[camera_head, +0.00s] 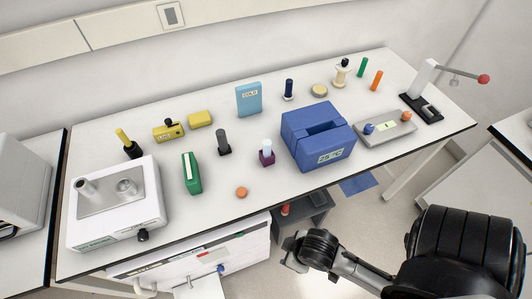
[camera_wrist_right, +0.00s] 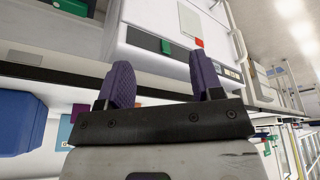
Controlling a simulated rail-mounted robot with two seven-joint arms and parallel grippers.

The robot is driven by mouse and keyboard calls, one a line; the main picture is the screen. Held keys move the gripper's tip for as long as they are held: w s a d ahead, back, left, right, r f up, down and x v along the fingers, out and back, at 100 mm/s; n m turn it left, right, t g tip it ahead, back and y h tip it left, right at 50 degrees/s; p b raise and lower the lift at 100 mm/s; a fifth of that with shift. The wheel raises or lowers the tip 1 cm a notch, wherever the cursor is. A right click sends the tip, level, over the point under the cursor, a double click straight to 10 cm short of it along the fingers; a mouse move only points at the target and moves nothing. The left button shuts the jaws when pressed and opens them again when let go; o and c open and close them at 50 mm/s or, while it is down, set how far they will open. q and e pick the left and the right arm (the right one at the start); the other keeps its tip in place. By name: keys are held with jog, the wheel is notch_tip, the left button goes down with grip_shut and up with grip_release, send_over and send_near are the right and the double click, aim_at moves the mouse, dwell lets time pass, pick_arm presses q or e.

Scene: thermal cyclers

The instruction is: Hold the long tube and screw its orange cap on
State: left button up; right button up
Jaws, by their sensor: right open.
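A flat orange cap (camera_head: 242,192) lies on the bench near its front edge. A pale white tube (camera_head: 267,146) stands upright in a small purple holder (camera_head: 267,158) behind and to the right of the cap; it appears to be the long tube, and its lower part is hidden in the holder. My right gripper (camera_wrist_right: 163,72) shows in the right wrist view with its two purple fingers apart and nothing between them. In the head view my right arm is low in front of the bench, away from tube and cap. My left gripper is in neither view.
A blue block (camera_head: 318,144) with a temperature label stands right of the tube. A green box (camera_head: 191,173) and a white machine (camera_head: 115,204) stand to the left. Bench around the cap is clear.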

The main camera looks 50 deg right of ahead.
jog(key=shift+o, duration=0.6)
